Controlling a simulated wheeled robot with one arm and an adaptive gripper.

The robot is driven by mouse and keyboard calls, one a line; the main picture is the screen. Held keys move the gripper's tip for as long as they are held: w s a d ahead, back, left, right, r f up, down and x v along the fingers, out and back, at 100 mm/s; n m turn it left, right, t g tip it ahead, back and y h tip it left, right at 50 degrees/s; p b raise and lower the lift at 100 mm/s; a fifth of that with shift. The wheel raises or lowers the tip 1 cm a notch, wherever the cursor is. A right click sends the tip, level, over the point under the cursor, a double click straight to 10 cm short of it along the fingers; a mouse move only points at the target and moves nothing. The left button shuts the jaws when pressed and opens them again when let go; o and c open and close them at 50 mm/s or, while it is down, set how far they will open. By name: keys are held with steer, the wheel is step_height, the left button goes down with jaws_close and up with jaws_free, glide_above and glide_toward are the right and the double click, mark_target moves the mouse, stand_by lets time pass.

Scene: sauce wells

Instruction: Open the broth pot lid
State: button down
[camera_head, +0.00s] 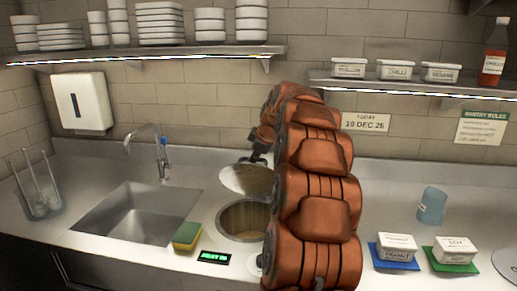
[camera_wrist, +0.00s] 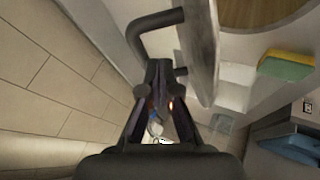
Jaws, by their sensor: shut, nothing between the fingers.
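The broth pot (camera_head: 243,236) is a round well in the steel counter, and its opening is uncovered. Its round metal lid (camera_head: 247,181) stands tilted up behind the opening. In the wrist view the lid (camera_wrist: 203,50) is seen nearly edge-on, with its dark bar handle (camera_wrist: 153,32) sticking out to the left. My gripper (camera_wrist: 158,68) is shut and empty, with its fingertips beside the handle on the lid's outer side; I cannot tell whether they touch it. In the head view my arm hides most of the gripper and the opening's right side.
A sink (camera_head: 135,212) with a faucet (camera_head: 161,155) lies left of the pot. A yellow-green sponge (camera_head: 187,236) and a small green-lit display (camera_head: 214,257) sit near the pot. White tubs (camera_head: 397,246) and a blue cup (camera_head: 431,206) stand at right. Shelves (camera_head: 150,53) run above.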

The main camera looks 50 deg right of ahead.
steer(key=shift+w+d+f, duration=0.1)
steer(key=shift+w+f, duration=0.25)
steer(key=shift+f, duration=0.15)
steer(key=shift+r, duration=0.1)
